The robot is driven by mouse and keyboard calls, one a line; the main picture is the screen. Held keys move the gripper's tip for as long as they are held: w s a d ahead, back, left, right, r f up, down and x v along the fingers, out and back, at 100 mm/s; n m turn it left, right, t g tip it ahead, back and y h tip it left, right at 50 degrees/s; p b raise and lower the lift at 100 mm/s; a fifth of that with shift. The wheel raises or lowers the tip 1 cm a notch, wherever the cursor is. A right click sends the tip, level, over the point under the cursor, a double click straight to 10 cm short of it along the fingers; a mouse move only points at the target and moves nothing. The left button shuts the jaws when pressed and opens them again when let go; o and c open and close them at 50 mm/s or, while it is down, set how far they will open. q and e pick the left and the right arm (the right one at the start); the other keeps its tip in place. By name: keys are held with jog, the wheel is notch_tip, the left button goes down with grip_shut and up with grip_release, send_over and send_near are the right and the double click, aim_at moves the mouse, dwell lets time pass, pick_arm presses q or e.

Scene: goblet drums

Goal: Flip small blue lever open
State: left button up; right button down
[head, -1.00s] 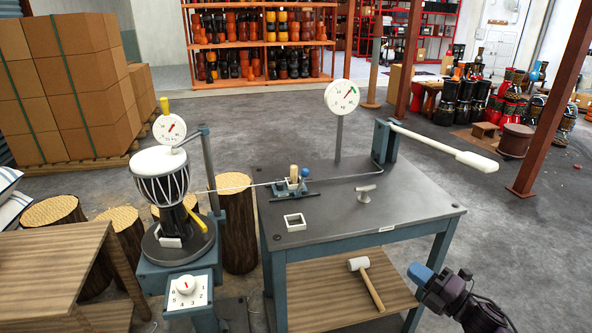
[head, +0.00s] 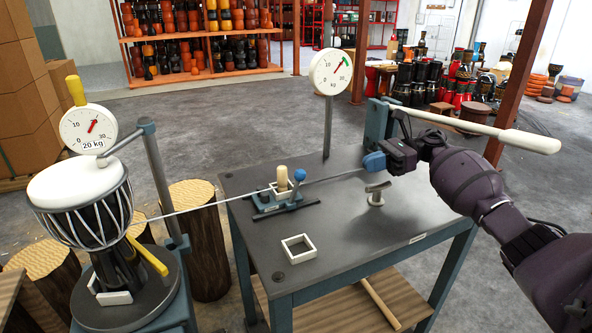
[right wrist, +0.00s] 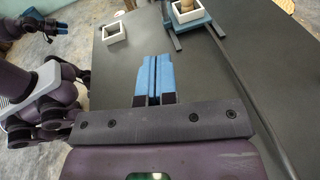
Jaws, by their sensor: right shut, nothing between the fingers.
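A small blue lever with a round knob (head: 299,175) stands up on the clamp block (head: 270,198) on the dark worktable. A pale wooden peg (head: 282,178) stands in a white square frame beside it. My right gripper (head: 373,162) is shut and empty, above the table to the right of the lever and apart from it. In the right wrist view its blue fingers (right wrist: 152,78) are together, and the clamp block (right wrist: 186,22) is partly cut off at the top edge. The knob is not clearly visible there. A dark gripper with blue parts, apparently my left (right wrist: 22,20), shows at the upper left.
A taut cord runs from the drum (head: 82,205) across the table past the clamp. A loose white square frame (head: 298,247) and a grey T-shaped knob (head: 377,195) are on the table. A dial (head: 331,72) and a long white-handled lever (head: 470,125) stand at the back.

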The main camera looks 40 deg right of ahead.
pick_arm(q)
jog(key=shift+w+d, duration=0.1)
jog(key=shift+w, duration=0.25)
pick_arm(e)
jog(key=shift+w+d+r+n+g, duration=0.3)
jog(key=shift+w+r+n+g, duration=0.1)
jog(key=shift+w, duration=0.15)
pick_arm(q)
jog(key=shift+s, duration=0.2)
pick_arm(e)
jog(key=shift+a, duration=0.1)
send_near(296, 188)
jog(key=w+a, duration=0.1)
jog(key=w+a+r, duration=0.1)
jog(key=a, duration=0.1)
jog(key=shift+w+a, duration=0.15)
jog(key=shift+a, duration=0.35)
pick_arm(q)
jog(key=shift+w, duration=0.1)
jog(key=shift+f, duration=0.15)
